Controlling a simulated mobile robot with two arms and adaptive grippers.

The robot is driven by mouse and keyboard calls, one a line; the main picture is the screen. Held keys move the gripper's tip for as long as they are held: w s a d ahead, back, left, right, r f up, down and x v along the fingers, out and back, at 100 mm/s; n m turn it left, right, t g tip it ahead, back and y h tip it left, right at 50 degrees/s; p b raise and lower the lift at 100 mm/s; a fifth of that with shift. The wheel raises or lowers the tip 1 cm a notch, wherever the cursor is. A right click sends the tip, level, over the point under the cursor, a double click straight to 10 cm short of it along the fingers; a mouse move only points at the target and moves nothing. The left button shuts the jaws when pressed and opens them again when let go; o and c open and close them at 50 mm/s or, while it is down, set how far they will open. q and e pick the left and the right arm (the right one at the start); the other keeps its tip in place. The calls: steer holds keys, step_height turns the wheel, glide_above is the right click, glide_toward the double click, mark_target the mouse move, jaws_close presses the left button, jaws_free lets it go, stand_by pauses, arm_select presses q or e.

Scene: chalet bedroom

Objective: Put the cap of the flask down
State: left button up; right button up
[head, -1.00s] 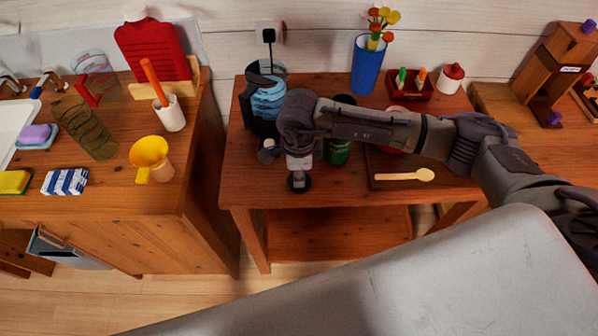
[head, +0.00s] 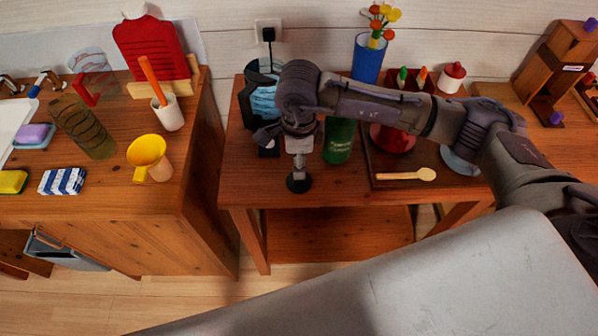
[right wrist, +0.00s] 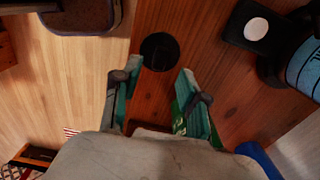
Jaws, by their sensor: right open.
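The cap (head: 298,183) is a small round black piece at the front left of the wooden table. In the right wrist view the cap (right wrist: 159,52) sits on the wood near the table edge, just past my fingertips and between them in the picture. My right gripper (head: 299,164) is above the cap, pointing down; its teal fingers (right wrist: 156,72) stand apart, with nothing seen clamped between them. The green flask (head: 338,142) stands upright just right of the gripper, its top hidden by my arm. My left gripper is out of view.
A black appliance with a blue band (head: 263,100) stands behind left. A dark tray (head: 400,183) with a wooden spoon (head: 408,175) and a red bowl (head: 392,138) lie to the right. A blue vase (head: 368,58) stands behind. Table front between cap and tray is clear.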

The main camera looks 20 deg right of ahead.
step_height(320, 180, up, 7)
steer(key=b, duration=0.1)
steer(key=shift+f, duration=0.15)
stand_by(0.4)
